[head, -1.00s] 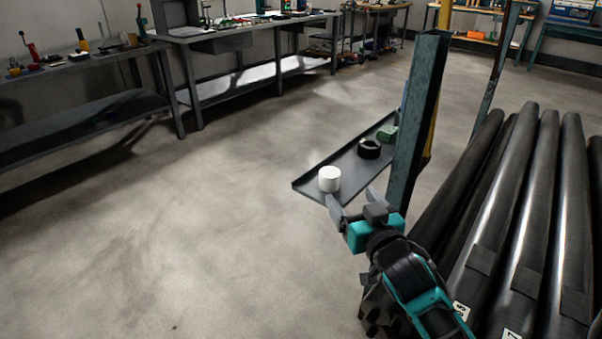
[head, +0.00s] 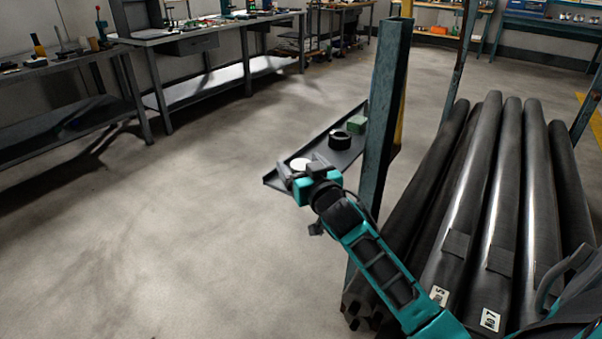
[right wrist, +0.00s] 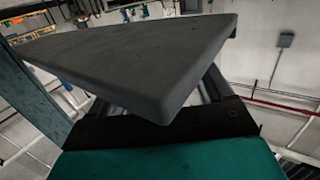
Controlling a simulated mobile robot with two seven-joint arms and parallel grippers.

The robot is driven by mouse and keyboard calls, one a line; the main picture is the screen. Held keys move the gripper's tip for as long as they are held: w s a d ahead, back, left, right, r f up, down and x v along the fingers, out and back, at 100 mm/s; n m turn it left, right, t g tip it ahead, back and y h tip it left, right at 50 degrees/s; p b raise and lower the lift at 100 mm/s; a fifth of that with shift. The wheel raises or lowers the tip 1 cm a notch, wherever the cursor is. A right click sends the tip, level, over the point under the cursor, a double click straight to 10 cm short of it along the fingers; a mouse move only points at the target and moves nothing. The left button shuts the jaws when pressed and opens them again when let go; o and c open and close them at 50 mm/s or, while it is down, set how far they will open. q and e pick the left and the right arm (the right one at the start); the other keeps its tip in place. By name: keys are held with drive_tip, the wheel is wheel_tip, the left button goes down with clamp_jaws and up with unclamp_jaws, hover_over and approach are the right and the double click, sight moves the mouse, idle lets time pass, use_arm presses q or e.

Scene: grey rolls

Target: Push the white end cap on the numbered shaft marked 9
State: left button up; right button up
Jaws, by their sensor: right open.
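The white end cap (head: 299,164) stands near the front-left end of a narrow grey shelf tray (head: 318,148). It is partly hidden by my right gripper (head: 301,174). The gripper is open at the tray's near edge, with its fingers close to the cap. I cannot tell if they touch it. The right wrist view shows a large grey slab with its corner towards the camera, probably the tray; no cap shows there. Dark shafts (head: 477,190) lie in a rack at right. Tags there appear to read 5 (head: 438,296) and 7 (head: 490,319); no 9 is readable. My left gripper is out of view.
A black ring (head: 340,139) and a green piece (head: 356,124) sit farther back on the tray. A teal post (head: 385,130) rises beside the tray, between it and the shafts. Workbenches (head: 185,36) line the back. The floor at left is clear.

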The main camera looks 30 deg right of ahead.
drive_tip(key=shift+x, duration=1.05)
drive_tip(key=c, duration=1)
